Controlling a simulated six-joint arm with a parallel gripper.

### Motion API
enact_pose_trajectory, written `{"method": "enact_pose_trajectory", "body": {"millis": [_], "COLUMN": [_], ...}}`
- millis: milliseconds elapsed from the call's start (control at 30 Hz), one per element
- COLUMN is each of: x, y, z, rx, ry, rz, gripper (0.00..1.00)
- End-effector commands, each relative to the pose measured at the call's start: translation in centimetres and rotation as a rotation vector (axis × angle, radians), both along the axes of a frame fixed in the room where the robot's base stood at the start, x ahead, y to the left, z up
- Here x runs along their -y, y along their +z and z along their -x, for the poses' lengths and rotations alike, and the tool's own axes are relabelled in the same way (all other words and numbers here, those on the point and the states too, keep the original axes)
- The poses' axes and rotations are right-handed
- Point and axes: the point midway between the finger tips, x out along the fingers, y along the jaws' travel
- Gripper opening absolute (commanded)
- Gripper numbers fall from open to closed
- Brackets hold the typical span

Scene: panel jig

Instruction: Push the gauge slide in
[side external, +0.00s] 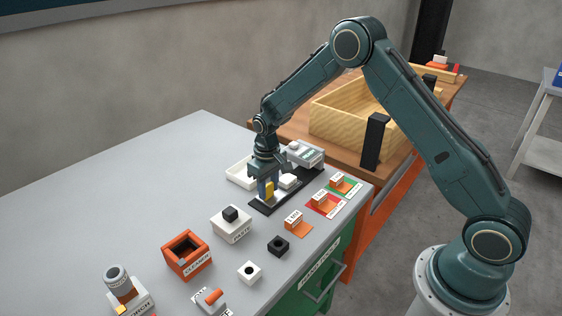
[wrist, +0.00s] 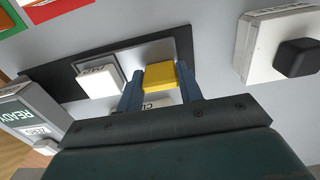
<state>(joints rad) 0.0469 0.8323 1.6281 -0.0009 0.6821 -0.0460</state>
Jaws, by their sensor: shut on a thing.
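My gripper (side external: 266,192) points down over the black base plate (side external: 261,208) of the gauge. Its two blue fingers, also in the wrist view (wrist: 161,84), are shut on a yellow block (wrist: 160,76), one on each side. The yellow block sits on a grey slide plate (wrist: 183,49) lying on the black base. A white block (wrist: 98,80) with a label stands beside it, apart from the fingers. The gauge body (wrist: 24,120) with a display reading READY is at the left of the wrist view. A label below the yellow block is partly hidden by my gripper.
A white box with a black knob (side external: 231,220) stands nearby. An orange open box (side external: 187,258), a black socket block (side external: 278,245) and orange pieces on red (side external: 324,205) and green (side external: 345,189) cards surround the gauge. Free table lies to the left.

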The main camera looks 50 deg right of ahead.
Motion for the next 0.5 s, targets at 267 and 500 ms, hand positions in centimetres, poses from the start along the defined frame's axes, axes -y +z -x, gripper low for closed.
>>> {"method": "enact_pose_trajectory", "body": {"millis": [267,500], "x": [6.1,9.5], "y": [0.0,0.0], "z": [0.0,-0.1], "rx": [0.001,0.003], "ry": [-0.006,-0.002], "rz": [0.001,0.002], "gripper": [0.00,0.00]}}
